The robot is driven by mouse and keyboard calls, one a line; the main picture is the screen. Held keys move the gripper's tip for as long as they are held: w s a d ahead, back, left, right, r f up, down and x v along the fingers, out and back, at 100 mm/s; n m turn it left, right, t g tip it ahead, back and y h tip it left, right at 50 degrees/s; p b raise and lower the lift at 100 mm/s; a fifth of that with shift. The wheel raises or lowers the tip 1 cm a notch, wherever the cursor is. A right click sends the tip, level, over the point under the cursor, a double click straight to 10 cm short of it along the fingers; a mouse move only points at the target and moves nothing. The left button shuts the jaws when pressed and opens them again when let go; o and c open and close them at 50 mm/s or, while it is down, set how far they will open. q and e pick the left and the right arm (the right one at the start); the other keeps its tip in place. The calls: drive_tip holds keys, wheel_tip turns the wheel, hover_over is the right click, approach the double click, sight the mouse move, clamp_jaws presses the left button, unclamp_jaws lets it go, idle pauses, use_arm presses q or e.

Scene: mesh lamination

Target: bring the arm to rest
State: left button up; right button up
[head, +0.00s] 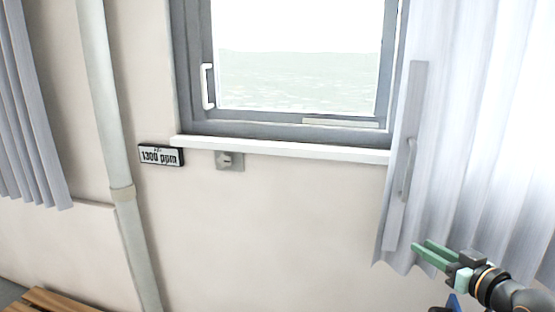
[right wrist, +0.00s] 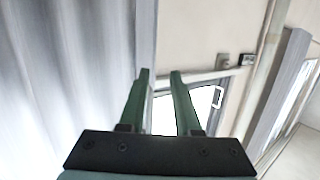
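My right gripper (head: 428,250) has green fingers and is at the lower right of the head view, in front of the lower edge of the grey curtain (head: 480,130). In the right wrist view its two fingers (right wrist: 161,72) stand apart with nothing between them, so it is open and empty. My left gripper is in neither view.
A grey-framed window (head: 285,130) with a white handle (head: 207,86) is in the wall. A grey strip with a handle (head: 408,165) is at the curtain's edge. A "1300 ppm" display (head: 161,156), a small grey wall fitting (head: 229,161) and a pipe (head: 103,90) are left. A wooden slatted surface (head: 45,300) is lower left.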

drive_tip(key=s+a+f+g+p, duration=0.1)
drive_tip(key=s+a+f, duration=0.1)
drive_tip(key=f, duration=0.4)
drive_tip(key=s+a+f+g+p, duration=0.1)
drive_tip(key=s+a+f, duration=0.15)
drive_tip(key=f, duration=0.45)
drive_tip(key=s+a+f+g+p, duration=0.1)
drive_tip(key=s+a+f, duration=0.3)
drive_tip(key=s, duration=0.4)
drive_tip(key=s+a+f+g+h+p, duration=0.1)
drive_tip(key=s+a+f, duration=0.3)
drive_tip(key=s+f, duration=0.3)
drive_tip(key=s+a+f+g+p, duration=0.1)
drive_tip(key=s+a+f, duration=0.3)
drive_tip(key=s, duration=0.4)
drive_tip(key=shift+s+f+g+h, duration=0.4)
drive_tip(key=shift+f+g, duration=0.2)
drive_tip(key=shift+f, duration=0.15)
